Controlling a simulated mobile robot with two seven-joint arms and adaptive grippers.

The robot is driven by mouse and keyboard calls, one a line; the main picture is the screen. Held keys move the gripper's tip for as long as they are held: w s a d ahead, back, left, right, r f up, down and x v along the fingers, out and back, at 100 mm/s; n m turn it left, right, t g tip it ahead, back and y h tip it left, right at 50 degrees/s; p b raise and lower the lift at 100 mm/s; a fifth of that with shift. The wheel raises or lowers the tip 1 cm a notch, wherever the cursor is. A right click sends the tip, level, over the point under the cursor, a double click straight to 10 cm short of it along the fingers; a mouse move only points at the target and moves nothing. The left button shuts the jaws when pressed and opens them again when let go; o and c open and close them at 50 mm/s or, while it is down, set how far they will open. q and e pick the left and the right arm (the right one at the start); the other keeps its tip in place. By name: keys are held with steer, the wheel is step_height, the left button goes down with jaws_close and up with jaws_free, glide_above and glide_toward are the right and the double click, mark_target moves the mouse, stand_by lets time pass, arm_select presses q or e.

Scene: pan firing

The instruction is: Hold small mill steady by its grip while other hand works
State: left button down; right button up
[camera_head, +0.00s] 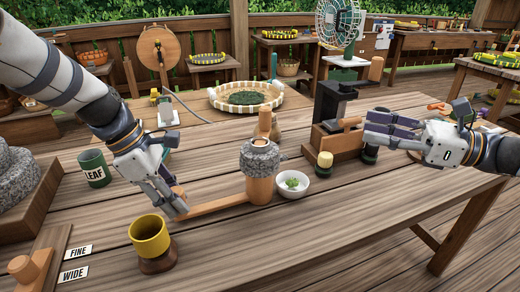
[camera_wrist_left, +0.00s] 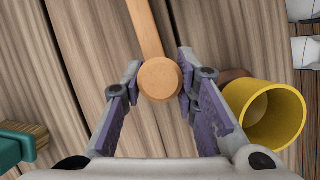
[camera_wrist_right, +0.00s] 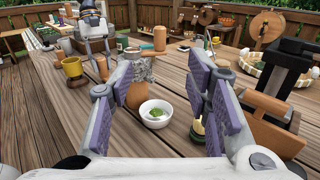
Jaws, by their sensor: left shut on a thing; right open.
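The small mill (camera_head: 260,158) stands on the wooden table, with a grey stone ring on a wooden body and a wooden peg on top. Its wooden grip (camera_head: 218,204) sticks out to the left. My left gripper (camera_head: 178,208) is shut on the end of this grip; in the left wrist view the round knob (camera_wrist_left: 160,78) sits between the purple finger pads. My right gripper (camera_head: 370,133) is open and empty, apart from the mill, to its right above the table. The mill (camera_wrist_right: 138,75) shows ahead of it in the right wrist view, partly hidden by a finger.
A white bowl with green leaves (camera_head: 292,184) stands just right of the mill. A yellow cup (camera_head: 150,238) stands close in front of my left gripper. A green LEAF tin (camera_head: 94,168) is at the left. A black device on a wooden box (camera_head: 335,142) stands by my right gripper.

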steer(key=v, duration=1.2)
steer(key=shift+f, duration=0.1)
steer(key=shift+n, duration=0.3)
steer(key=x, duration=0.4)
steer(key=w+x, duration=0.1)
steer(key=x, duration=0.6)
steer(key=shift+w+r, duration=0.3)
steer(key=shift+r, duration=0.05)
glide_toward(265, 116)
steer(key=x, duration=0.7)
steer(key=w+x, duration=0.1)
steer(key=x, duration=0.2)
steer(key=shift+w+f, duration=0.2)
steer(key=shift+f, duration=0.15)
jaws_close()
